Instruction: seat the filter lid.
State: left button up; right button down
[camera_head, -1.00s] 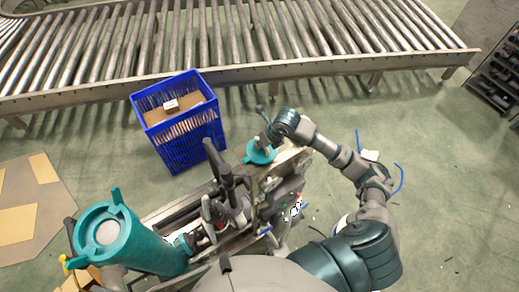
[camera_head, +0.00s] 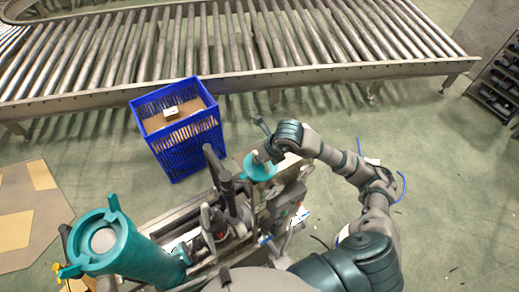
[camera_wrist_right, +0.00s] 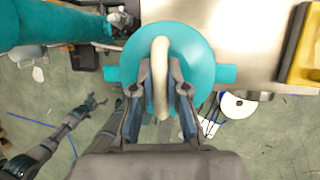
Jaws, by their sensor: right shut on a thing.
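The filter lid (camera_head: 259,168) is a teal disc with side tabs and a pale arched handle. My right gripper (camera_head: 266,153) is shut on this handle. In the right wrist view the lid (camera_wrist_right: 198,45) fills the middle, and the gripper's fingers (camera_wrist_right: 161,85) close around the handle (camera_wrist_right: 161,50). The lid is near the far end of the bench; I cannot tell whether it touches. The teal filter housing (camera_head: 140,252) stands at the lower left, tilted in the picture, with tabs around its rim. The lid is well apart from it. My left gripper is not in view.
Dark upright machine parts (camera_head: 222,178) stand on the bench between lid and housing. A blue crate (camera_head: 185,147) holding a small box is on the floor behind. A roller conveyor (camera_head: 240,45) runs across the back. Open green floor (camera_head: 310,120) lies between.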

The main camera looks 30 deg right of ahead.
aim_at(259, 179)
jog(key=s+a, duration=0.1)
jog(key=s, duration=0.1)
jog(key=s+a, duration=0.1)
jog(key=s+a+b, duration=0.1)
jog(key=s, duration=0.1)
jog(key=shift+s+a+r, duration=0.15)
jog(key=shift+s+r, duration=0.2)
jog(key=shift+s+a+r+p, duration=0.15)
jog(key=shift+s+p, duration=0.1)
jog(key=shift+s, duration=0.15)
jog(key=shift+s+a+r+p, duration=0.15)
jog(key=shift+s+p, duration=0.1)
jog(key=shift+s, duration=0.15)
jog(key=shift+s+a+f+p, duration=0.15)
jog(key=shift+s+a+p, duration=0.15)
jog(key=shift+s+a, duration=0.3)
